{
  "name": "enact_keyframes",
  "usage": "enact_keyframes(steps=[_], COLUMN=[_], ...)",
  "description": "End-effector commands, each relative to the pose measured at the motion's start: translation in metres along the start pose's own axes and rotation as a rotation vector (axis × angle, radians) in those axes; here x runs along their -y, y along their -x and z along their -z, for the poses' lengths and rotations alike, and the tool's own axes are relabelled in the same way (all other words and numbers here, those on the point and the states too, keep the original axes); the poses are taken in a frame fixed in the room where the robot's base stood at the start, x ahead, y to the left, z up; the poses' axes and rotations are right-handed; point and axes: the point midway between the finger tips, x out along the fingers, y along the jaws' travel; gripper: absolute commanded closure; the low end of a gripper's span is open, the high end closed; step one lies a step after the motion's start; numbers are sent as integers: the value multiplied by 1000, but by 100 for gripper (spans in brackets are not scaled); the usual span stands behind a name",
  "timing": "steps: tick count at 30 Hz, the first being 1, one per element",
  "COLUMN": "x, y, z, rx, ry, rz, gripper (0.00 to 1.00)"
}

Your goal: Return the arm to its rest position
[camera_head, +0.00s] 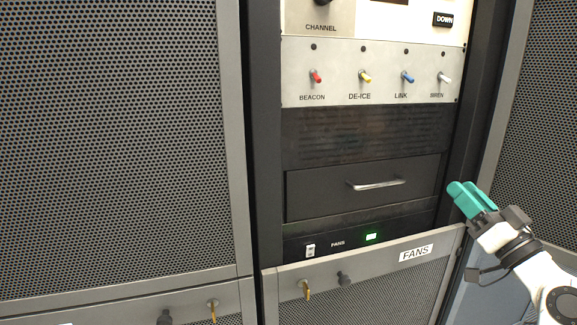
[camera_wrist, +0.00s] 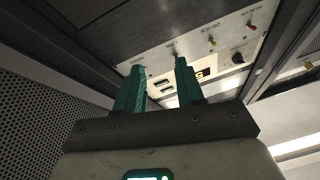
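My gripper (camera_head: 464,190) is at the right of the head view, in front of the right edge of the middle rack, beside the dark drawer. My white arm (camera_head: 545,285) reaches in from the lower right corner. In the wrist view the two green fingers of my gripper (camera_wrist: 160,64) stand apart with a clear gap between them. Nothing is held between them. The wrist view looks up at the rack's switch panel (camera_wrist: 215,45), seen turned over.
The switch panel (camera_head: 370,72) has several coloured toggles. Below it are a closed drawer (camera_head: 330,190) with a bar handle (camera_head: 376,184) and a fans strip with a lit green lamp (camera_head: 371,237). Perforated doors (camera_head: 110,130) flank the rack. Small knobs and keys stick out below.

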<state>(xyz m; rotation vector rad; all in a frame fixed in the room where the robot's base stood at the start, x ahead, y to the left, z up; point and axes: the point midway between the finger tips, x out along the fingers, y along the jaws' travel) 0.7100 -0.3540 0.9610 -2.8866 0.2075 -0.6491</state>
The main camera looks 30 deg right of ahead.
Motion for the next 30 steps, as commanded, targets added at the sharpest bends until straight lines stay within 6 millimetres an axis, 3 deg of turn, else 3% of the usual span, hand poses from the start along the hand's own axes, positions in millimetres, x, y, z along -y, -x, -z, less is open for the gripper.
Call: enact_keyframes(steps=[5, 8, 12, 14, 18, 21, 24, 30], x=[32, 57, 93, 107, 138, 152, 161, 167], y=[9, 28, 73, 99, 171, 226, 276, 358], z=[-88, -149, -228, -258, -315, -339, -351, -351], rx=[254, 452, 743, 871, 1176, 1377, 1547, 1817], ry=[-31, -44, -50, -47, -16, 26, 77, 197], rz=[28, 45, 64, 68, 68, 55, 33, -27], gripper=[62, 62, 62, 62, 62, 62, 62, 62])
